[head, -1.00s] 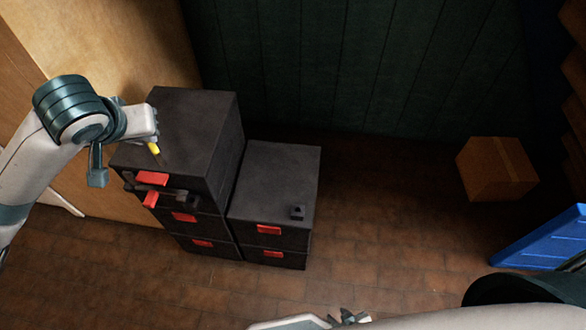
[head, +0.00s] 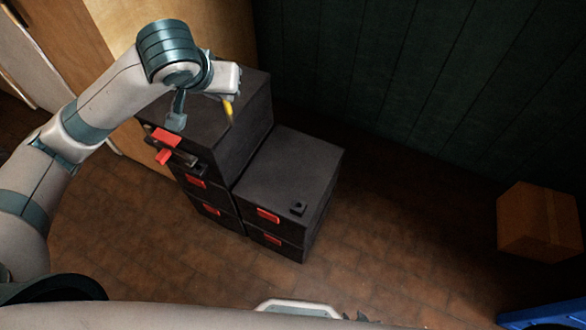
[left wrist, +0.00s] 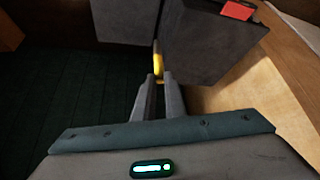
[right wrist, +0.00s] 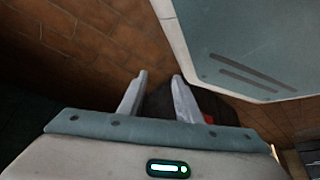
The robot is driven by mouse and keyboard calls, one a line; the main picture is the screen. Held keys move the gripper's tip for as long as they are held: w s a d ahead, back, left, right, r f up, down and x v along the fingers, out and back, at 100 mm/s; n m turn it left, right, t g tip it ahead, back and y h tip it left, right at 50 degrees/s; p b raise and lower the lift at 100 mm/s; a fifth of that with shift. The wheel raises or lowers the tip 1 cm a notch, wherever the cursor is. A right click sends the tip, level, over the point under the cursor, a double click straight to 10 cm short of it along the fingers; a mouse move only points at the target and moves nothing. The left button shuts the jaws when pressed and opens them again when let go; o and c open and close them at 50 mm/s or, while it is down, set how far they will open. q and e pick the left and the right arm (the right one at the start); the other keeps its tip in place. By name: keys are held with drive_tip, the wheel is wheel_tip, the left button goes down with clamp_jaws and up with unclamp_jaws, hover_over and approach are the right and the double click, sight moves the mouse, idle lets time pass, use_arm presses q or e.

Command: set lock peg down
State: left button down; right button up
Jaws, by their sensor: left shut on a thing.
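The lock peg (head: 229,112) is yellow with a thin dark tip and hangs tilted downward. My left gripper (head: 232,96) is shut on it, over the top of the taller dark drawer stack (head: 203,125). In the left wrist view the peg (left wrist: 158,64) sticks out beyond the two nearly closed fingertips (left wrist: 158,80). Whether its tip touches a surface, I cannot tell. My right gripper (right wrist: 160,80) is open and empty in its wrist view, away from the stacks. In the head view only a bit of it shows at the bottom edge.
A lower dark drawer stack (head: 290,170) adjoins on the right, with a small black block (head: 298,208) on its top. Red handles and a dark latch bar (head: 180,155) are on the taller stack's front. A cardboard box (head: 540,222) stands on open floor at right.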

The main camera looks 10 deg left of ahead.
drive_tip(key=shift+a, duration=0.1)
